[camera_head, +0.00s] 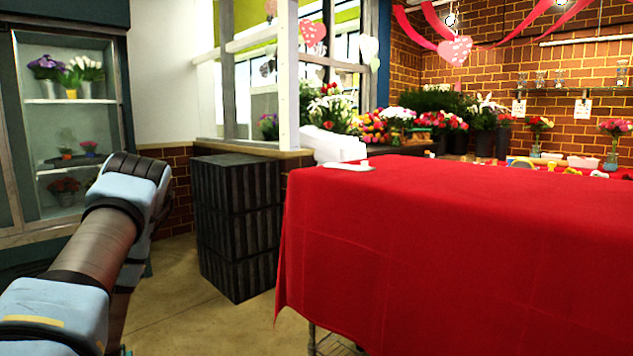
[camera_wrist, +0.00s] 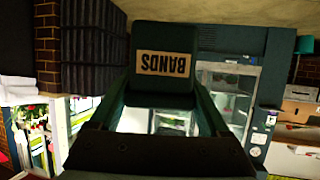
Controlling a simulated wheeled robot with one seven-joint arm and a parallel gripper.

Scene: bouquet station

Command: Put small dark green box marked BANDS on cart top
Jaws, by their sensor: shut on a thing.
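The small dark green box marked BANDS (camera_wrist: 165,40) is at the top middle of the wrist view. Its tan label reads upside down there. My gripper (camera_wrist: 164,93) is shut on the box, one finger on each side, and holds it up off any surface. In the head view my arm reaches up at the left, and neither the gripper nor the box can be made out there. I cannot identify a cart top for certain in either view.
A table with a red cloth (camera_head: 450,225) fills the right of the head view. Black stacked crates (camera_head: 238,225) stand left of it, with open floor (camera_head: 185,300) before them. A flower cooler (camera_head: 65,130) stands at the left. Cardboard boxes (camera_wrist: 292,160) show in the wrist view.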

